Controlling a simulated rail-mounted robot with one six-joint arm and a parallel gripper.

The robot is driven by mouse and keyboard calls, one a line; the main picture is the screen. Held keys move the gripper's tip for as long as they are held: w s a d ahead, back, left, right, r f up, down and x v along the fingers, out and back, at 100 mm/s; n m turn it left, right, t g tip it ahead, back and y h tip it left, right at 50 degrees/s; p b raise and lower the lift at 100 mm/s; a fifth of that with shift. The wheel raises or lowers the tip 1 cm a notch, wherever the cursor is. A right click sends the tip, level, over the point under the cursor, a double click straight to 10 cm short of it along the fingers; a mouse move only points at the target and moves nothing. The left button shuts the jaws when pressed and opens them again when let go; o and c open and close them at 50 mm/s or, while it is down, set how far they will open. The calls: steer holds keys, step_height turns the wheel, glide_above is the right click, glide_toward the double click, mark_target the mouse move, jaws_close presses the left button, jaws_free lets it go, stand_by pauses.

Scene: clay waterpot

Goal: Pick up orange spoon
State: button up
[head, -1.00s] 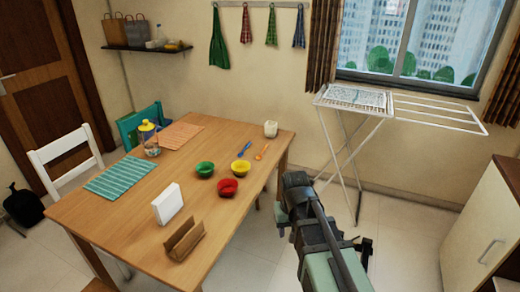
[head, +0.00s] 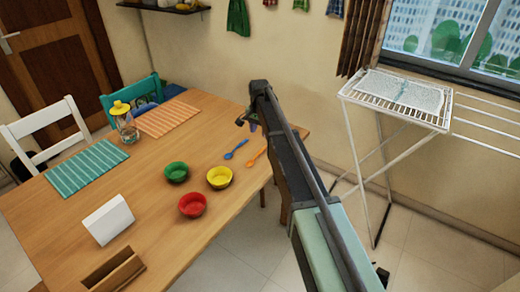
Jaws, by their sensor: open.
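The orange spoon (head: 256,157) lies on the wooden table (head: 150,195) near its right edge, just left of my forearm. A blue spoon (head: 236,149) lies to its left. My gripper (head: 246,121) is at the far end of my arm, above the table and farther back than the spoons. It is open and apart from the orange spoon. Its fingers are small and dark here, and I see nothing held in them.
Green (head: 176,172), yellow (head: 219,177) and red (head: 192,204) bowls stand left of the spoons. A yellow-lidded jar (head: 125,122), placemats, a white block (head: 108,220) and a wooden holder (head: 114,270) are farther left. A drying rack (head: 395,100) stands right of my arm.

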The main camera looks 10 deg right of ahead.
mark_target(259, 152)
step_height(259, 152, down, 11)
steer(key=b, duration=1.1)
steer(key=shift+f, duration=0.15)
steer(key=shift+r, duration=0.2)
steer(key=shift+c, duration=0.2)
jaws_close()
